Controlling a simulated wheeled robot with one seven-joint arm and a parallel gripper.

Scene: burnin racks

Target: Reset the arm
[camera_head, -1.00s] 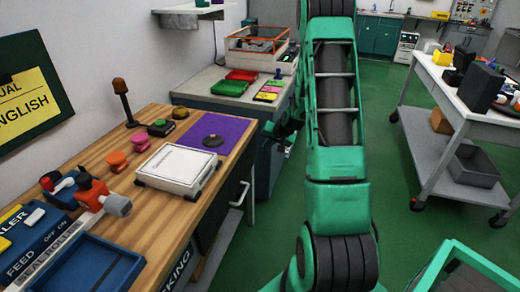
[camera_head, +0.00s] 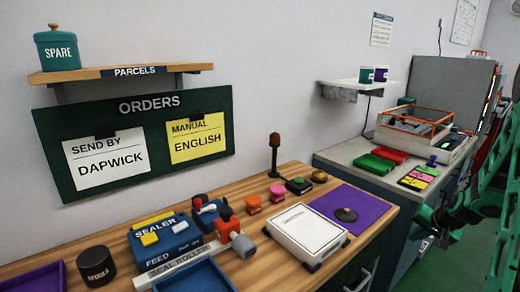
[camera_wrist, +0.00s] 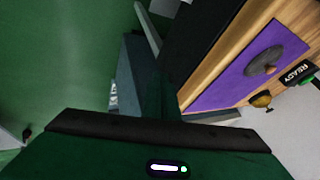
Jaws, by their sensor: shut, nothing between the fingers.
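My green arm (camera_head: 490,185) stands at the right edge of the head view, partly cut off.
The wooden bench (camera_head: 250,205) holds a sealer (camera_head: 165,240), a white flat device (camera_head: 308,232) and several coloured knobs. Behind the gripper, the grey counter (camera_head: 345,155) carries red and green trays and an orange-framed box (camera_head: 415,122). Green floor (camera_wrist: 50,60) is open beside the bench.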

